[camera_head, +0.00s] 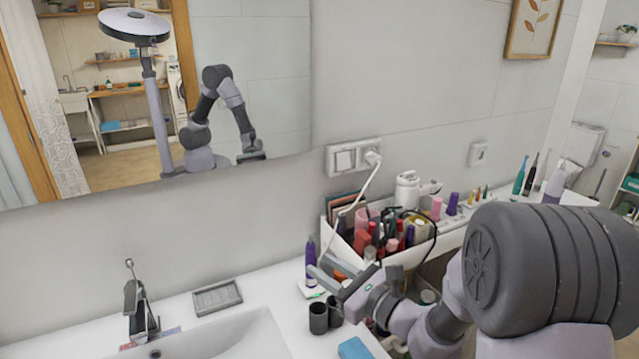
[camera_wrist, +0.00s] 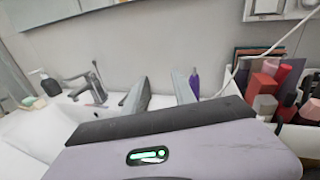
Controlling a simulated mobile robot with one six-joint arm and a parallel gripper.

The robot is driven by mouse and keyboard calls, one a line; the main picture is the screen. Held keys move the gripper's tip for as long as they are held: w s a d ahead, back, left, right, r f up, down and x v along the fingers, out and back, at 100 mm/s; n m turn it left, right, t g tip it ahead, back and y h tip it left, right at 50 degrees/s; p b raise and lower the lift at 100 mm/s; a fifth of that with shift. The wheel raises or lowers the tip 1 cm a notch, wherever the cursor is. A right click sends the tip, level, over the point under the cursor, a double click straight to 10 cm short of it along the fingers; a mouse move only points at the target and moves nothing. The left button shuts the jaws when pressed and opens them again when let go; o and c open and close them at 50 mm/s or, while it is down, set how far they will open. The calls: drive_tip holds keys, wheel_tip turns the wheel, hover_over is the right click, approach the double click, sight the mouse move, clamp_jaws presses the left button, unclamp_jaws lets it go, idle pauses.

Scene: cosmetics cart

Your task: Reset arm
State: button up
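My arm reaches in from the right of the head view. My gripper (camera_head: 328,270) is above the right end of the washbasin counter, in front of the cosmetics cart (camera_head: 403,257). Its two fingers stand apart with nothing between them. In the wrist view my gripper (camera_wrist: 160,88) also shows two spread fingers, pointing toward the wall and basin. A purple bottle (camera_head: 310,262) stands just beyond the fingers; it also shows in the wrist view (camera_wrist: 194,83).
Two dark cups (camera_head: 318,318) stand on the counter below my gripper, near a blue block (camera_head: 355,348). A faucet (camera_head: 138,305) and grey soap dish (camera_head: 217,297) are at left. A white cable (camera_head: 368,188) hangs from the wall socket. A mirror (camera_head: 250,85) covers the upper left wall.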

drive_tip(key=s+a+r+n+g+y, duration=0.1)
drive_tip(key=s+a+r+n+g, duration=0.3)
drive_tip(key=s, duration=0.4)
drive_tip(key=s+a+r+n+g, duration=0.1)
drive_tip(key=s+a+n+g, duration=0.3)
drive_tip(key=s+n, duration=0.35)
drive_tip(key=s+d+f+n+g+h, duration=0.1)
drive_tip(key=s+d+n+h, duration=0.2)
drive_tip(key=s, duration=0.3)
drive_tip(key=s+d+f+n+g+h, duration=0.1)
drive_tip(key=s+d+f+n+h, duration=0.1)
drive_tip(key=s+d+n+h, duration=0.3)
drive_tip(key=s+d+r+n+t+h, duration=0.1)
drive_tip(key=s+d+n+t+h, duration=0.1)
drive_tip(key=d, duration=0.4)
drive_tip(key=shift+s+d+t+h, duration=0.25)
drive_tip(key=shift+s+t+h, duration=0.15)
drive_tip(key=shift+s, duration=0.3)
